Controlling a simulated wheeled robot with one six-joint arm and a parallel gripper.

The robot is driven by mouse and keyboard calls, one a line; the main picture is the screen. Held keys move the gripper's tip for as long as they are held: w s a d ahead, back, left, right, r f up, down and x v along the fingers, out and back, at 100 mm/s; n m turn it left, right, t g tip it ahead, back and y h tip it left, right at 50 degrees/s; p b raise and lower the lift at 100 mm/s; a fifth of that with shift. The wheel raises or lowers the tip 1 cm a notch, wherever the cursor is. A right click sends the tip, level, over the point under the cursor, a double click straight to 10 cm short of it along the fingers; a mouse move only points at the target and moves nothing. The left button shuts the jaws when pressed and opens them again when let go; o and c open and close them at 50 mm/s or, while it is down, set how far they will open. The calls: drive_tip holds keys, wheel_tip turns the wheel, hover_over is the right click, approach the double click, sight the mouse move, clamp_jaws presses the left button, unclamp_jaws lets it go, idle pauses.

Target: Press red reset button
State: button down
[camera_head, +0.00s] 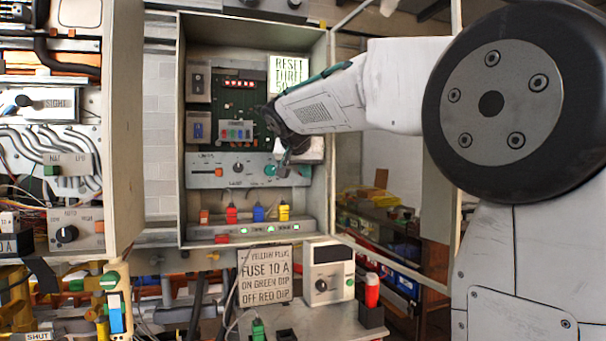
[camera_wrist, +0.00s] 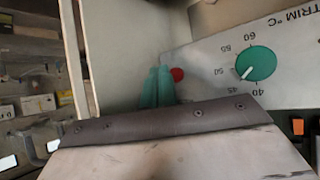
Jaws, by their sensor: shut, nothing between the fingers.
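A small round red button (camera_wrist: 178,74) shows in the wrist view on the grey control panel (camera_wrist: 205,75). In the head view my gripper hides it. My gripper (camera_wrist: 157,85) is shut and empty, its teal fingertips close beside the button and partly overlapping its edge in the picture. I cannot tell whether they touch it. In the head view my gripper (camera_head: 284,172) is at the right end of the panel strip (camera_head: 205,172) inside the open cabinet. A teal trim dial (camera_wrist: 256,63) sits on the same panel, to the button's right in the wrist view.
The cabinet's side wall (camera_head: 323,120) stands close to my gripper. Red, blue and yellow plugs (camera_head: 257,213) sit below the panel. A "RESET" label (camera_head: 289,73) is at the upper right. A white box with a dial (camera_head: 328,270) stands below the cabinet.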

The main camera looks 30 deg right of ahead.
drive_tip(key=s, duration=0.2)
drive_tip(key=s+a, duration=0.1)
drive_tip(key=s, duration=0.1)
drive_tip(key=shift+s+a, duration=0.15)
drive_tip(key=shift+s, duration=0.15)
idle(0.7)
drive_tip(key=s+a+f+n+g+y, duration=0.4)
drive_tip(key=s+f, duration=0.4)
drive_tip(key=f, duration=0.5)
drive_tip(key=s+a+f+n+y, duration=0.1)
drive_tip(key=s+a+f, duration=0.3)
drive_tip(key=s, duration=0.4)
drive_tip(key=s+a+f+n+g+y, duration=0.1)
drive_tip(key=s+a+f+n, duration=0.1)
drive_tip(key=s+a+f, duration=0.3)
drive_tip(key=s+a+f+n+g+y, duration=0.1)
drive_tip(key=s+a+f+n, duration=0.1)
drive_tip(key=s+a+f, duration=0.2)
drive_tip(key=s+f, duration=0.3)
drive_tip(key=s, duration=0.5)
drive_tip(key=shift+a+f+y, duration=0.2)
drive_tip(key=shift+a+y, duration=0.15)
drive_tip(key=shift+y, duration=0.05)
drive_tip(key=shift+s, duration=0.1)
